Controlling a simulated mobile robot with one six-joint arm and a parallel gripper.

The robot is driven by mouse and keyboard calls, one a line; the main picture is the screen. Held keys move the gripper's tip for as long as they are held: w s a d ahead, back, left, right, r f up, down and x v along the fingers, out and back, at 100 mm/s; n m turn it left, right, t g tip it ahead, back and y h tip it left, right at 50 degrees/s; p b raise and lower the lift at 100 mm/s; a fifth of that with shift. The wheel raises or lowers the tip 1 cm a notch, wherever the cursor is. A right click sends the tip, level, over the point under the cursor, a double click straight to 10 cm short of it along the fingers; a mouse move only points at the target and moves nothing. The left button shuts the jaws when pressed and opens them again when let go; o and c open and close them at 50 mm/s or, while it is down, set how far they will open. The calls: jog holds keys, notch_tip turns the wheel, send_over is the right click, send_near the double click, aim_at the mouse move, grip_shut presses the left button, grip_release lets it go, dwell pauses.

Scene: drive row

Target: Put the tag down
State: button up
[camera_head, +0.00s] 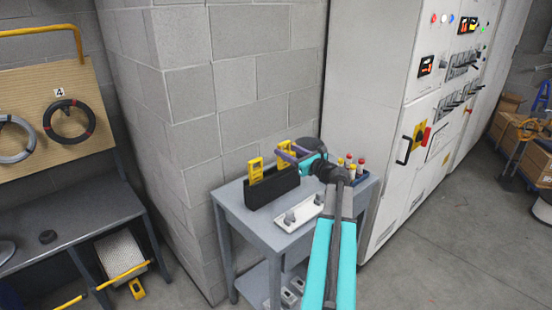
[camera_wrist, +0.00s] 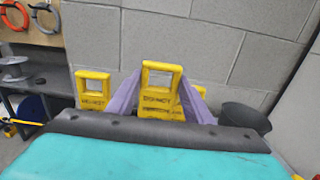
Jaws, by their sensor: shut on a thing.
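A yellow tag with a square opening and dark lettering sits between the two purple fingers of my gripper (camera_wrist: 157,98) in the wrist view; this held tag (camera_wrist: 160,104) is upright. In the head view my gripper (camera_head: 287,153) is above the right part of a black holder (camera_head: 272,189) on a grey cart (camera_head: 232,208). Another yellow tag (camera_head: 256,172) stands in the holder at the left. It also shows left of the fingers in the wrist view (camera_wrist: 92,101). More yellow shows close behind the held tag; I cannot tell whether the held tag touches the holder.
A white tray (camera_head: 292,222) with grey pieces lies in front of the holder. Several red-capped items (camera_head: 348,165) stand at the cart's right. A white cabinet (camera_head: 370,80) is close on the right, a block wall (camera_head: 240,90) behind. A workbench (camera_head: 70,225) stands left.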

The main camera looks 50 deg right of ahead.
jog(key=shift+w+a+f, duration=0.15)
jog(key=shift+w+a, duration=0.8)
jog(key=shift+w, duration=0.15)
jog(key=shift+a+p, duration=0.1)
jog(key=shift+p, duration=0.2)
jog(key=shift+w+a+f, duration=0.1)
jog(key=shift+w+a, duration=0.3)
jog(key=shift+w, duration=0.1)
jog(key=shift+f+p, duration=0.85)
jog(key=shift+f, duration=0.85)
jog(key=shift+f, duration=0.15)
jog(key=o, duration=1)
jog(key=shift+o, duration=0.2)
jog(key=shift+s+r, duration=0.1)
jog(key=shift+r, duration=0.1)
